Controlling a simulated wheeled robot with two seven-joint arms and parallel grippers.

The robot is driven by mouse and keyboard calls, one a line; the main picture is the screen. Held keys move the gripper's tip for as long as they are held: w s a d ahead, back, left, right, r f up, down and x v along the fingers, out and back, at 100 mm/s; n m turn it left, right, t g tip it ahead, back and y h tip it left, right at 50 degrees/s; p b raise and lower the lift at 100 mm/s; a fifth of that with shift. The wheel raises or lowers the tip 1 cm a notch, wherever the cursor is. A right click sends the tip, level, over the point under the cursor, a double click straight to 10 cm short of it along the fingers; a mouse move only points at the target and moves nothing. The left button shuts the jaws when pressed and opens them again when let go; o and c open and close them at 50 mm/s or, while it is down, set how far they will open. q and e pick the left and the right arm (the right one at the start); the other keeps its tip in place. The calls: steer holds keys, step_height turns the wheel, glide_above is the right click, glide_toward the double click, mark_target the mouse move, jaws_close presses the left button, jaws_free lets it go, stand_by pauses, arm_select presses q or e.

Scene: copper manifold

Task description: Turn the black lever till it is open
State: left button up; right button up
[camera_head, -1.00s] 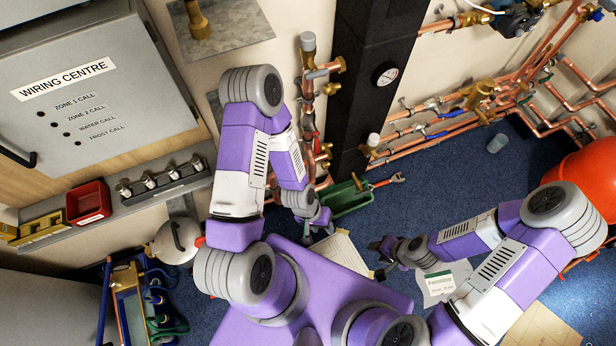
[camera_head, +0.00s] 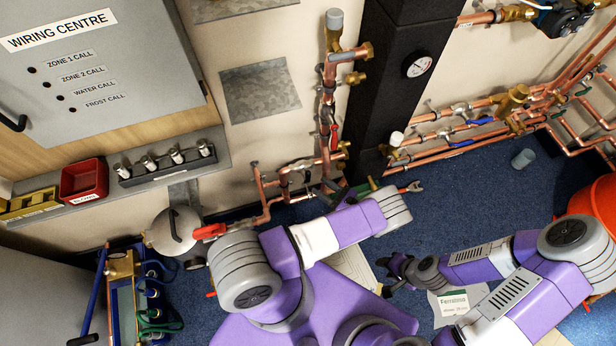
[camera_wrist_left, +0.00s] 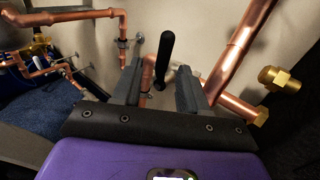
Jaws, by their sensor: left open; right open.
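The black lever (camera_wrist_left: 165,52) stands almost upright in the left wrist view, in front of copper pipework and a pale wall. My left gripper (camera_wrist_left: 157,78) is open, and the lever shows in the gap between its two fingers, nearer the right one. I see no finger shut on it; how deep it sits between them I cannot tell. In the head view my left forearm reaches to the low pipework by the wall, and the lever is not clearly made out there. My right gripper (camera_head: 391,273) is open and empty above the blue floor, well away from the pipes.
A thick copper pipe (camera_wrist_left: 238,48) with brass fittings (camera_wrist_left: 278,78) stands right of the left gripper. A red-handled valve (camera_head: 333,136) sits on the upright pipe beside the black column (camera_head: 397,90). A round grey vessel (camera_head: 172,231) with a red lever (camera_head: 209,231) stands left.

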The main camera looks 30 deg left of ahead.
mark_target(308, 176)
arm_select(q)
steer(key=a, duration=0.2)
steer(key=w+a, duration=0.1)
steer(key=a, duration=0.4)
steer(key=shift+w+a+r+b, duration=0.1)
steer(key=shift+w+r+b, duration=0.05)
steer(key=shift+b, duration=0.2)
jaws_close()
